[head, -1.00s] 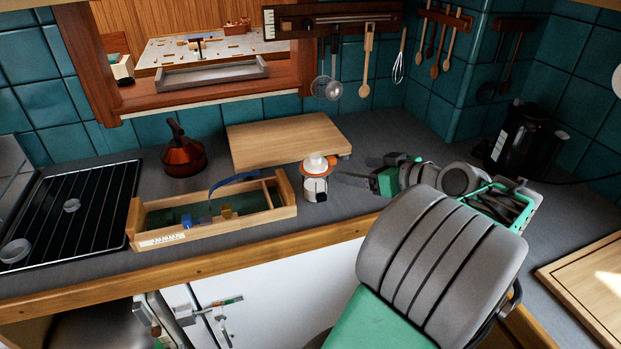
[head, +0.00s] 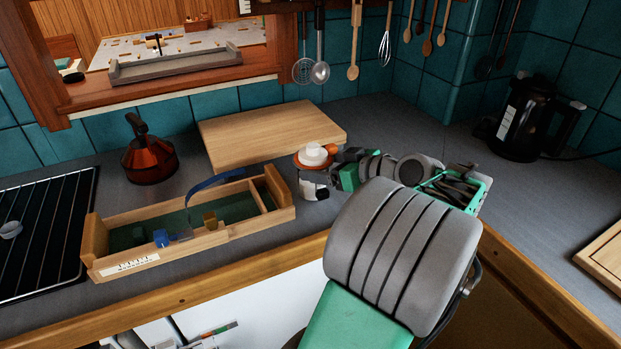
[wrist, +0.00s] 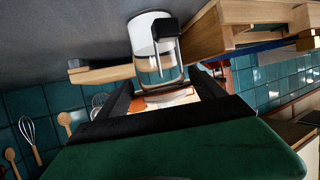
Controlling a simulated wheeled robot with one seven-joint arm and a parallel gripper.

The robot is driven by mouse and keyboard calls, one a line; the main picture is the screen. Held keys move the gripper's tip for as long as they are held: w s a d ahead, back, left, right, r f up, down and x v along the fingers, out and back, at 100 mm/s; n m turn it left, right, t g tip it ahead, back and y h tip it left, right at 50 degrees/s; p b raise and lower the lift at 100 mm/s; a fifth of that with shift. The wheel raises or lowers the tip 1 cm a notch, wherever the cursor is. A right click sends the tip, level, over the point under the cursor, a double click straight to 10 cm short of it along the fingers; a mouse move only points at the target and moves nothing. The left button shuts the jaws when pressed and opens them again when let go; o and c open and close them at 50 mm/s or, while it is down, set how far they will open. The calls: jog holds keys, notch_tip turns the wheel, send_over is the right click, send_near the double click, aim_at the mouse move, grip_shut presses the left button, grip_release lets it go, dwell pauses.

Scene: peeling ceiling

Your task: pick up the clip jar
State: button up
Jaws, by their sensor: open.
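The clip jar (head: 313,188) stands on the grey counter, with an orange rim and a white top. In the wrist view the jar (wrist: 150,62) appears inverted, with a pale body, a glassy section, a wire clip with a dark catch and some orange near the gripper. My gripper (head: 341,165) is close against the jar's right side in the head view. In the wrist view my gripper (wrist: 162,82) is open, with one dark finger on each side of the jar's lid end. I cannot tell whether either finger touches it.
A wooden toolbox-like tray (head: 103,262) with a blue strap handle stands left of the jar. A cutting board (head: 270,135) lies behind it. A red kettle (head: 150,160) and a hob rack (head: 45,235) are further left.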

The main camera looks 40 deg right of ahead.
jog(key=p+x, duration=0.1)
jog(key=x, duration=0.5)
jog(key=shift+a+r, duration=0.15)
jog(key=shift+w, duration=0.3)
jog(key=shift+c, duration=0.5)
jog(key=c, duration=1.4)
jog(key=shift+c, duration=0.3)
